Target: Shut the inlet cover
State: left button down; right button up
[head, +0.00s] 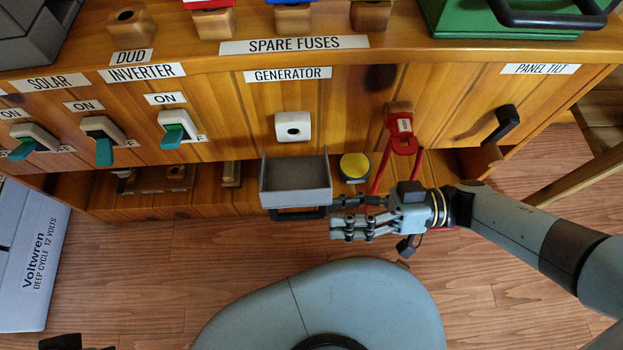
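The inlet cover (296,178) is a grey, shallow box-shaped flap below the GENERATOR label. It stands open, jutting out from the cabinet front with its hollow side up and a black handle (298,214) along its near edge. The white inlet (292,126) with a dark hole is exposed above it. My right gripper (338,219) is just right of the cover's near edge, fingers pointing left towards the handle. A small gap seems to separate them. Its finger opening is hard to read. Dark tips of my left gripper (75,343) show at the bottom left corner.
Right of the cover are a yellow round button (355,166) and a red lever with red cables (402,140). Teal-handled switches (173,133) are on the left. A black PANEL TILT handle (501,123) is at right. A battery box (30,255) stands at left.

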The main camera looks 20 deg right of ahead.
jog(key=v, duration=0.5)
jog(key=shift+s+d, duration=0.15)
jog(key=shift+d, duration=0.05)
jog(key=shift+c, duration=0.4)
